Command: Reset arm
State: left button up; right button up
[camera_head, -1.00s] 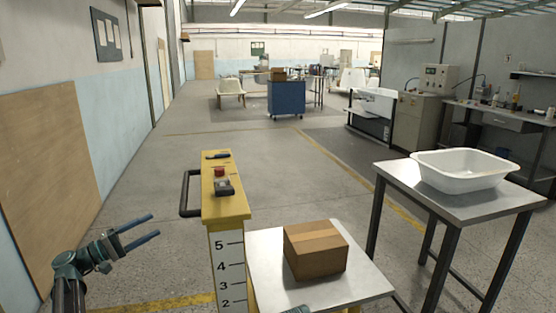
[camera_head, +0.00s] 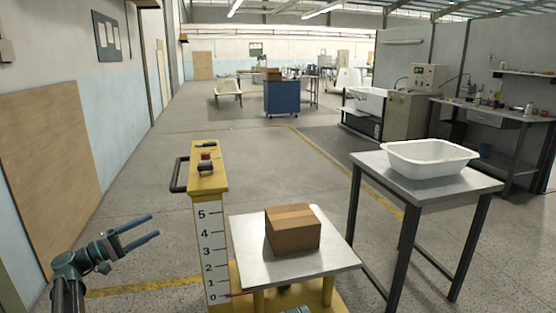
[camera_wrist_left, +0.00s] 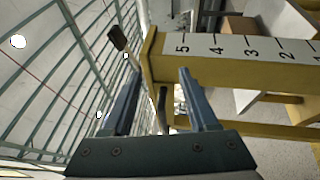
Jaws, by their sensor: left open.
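My left gripper (camera_head: 146,232) is at the lower left in the head view, with its two blue fingers apart and nothing between them. It is left of the yellow post with the number scale (camera_head: 211,240) and apart from it. In the left wrist view the open fingers (camera_wrist_left: 155,100) point toward the yellow post (camera_wrist_left: 215,62), and the space between them holds nothing. My right gripper cannot be made out; only a small teal piece shows at the bottom edge of the head view.
A cardboard box (camera_head: 293,232) sits on a metal-topped platform (camera_head: 250,262) beside the yellow post. A white tub (camera_head: 428,160) stands on a metal table (camera_head: 385,175) at the right. A blue cabinet (camera_head: 282,98) is far back. The floor between is clear.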

pick_arm(q)
jog(key=s+d+f+m+g+y+p, duration=0.15)
jog(key=s+d+g+p, duration=0.3)
jog(key=d, duration=0.55)
jog(key=s+d+f+m+g+y+p, duration=0.1)
jog(key=s+d+m+g+y+p, duration=0.4)
jog(key=d, duration=0.6)
jog(key=s+d+f+g+p, duration=0.1)
jog(key=s+d+g+p, duration=0.15)
jog(key=d+p, duration=0.55)
jog(key=s+d+r+m+y+p, duration=0.1)
jog(key=s+y+p, duration=0.3)
jog(key=s, duration=0.4)
jog(key=s+d+r+m+y+p, duration=0.2)
jog(key=s+r+m+y+p, duration=0.1)
jog(key=s+y, duration=0.3)
jog(key=shift+s+d+m+g+y+p, duration=0.25)
jog(key=shift+s+m+g+y+p, duration=0.1)
jog(key=shift+s+m+p, duration=0.5)
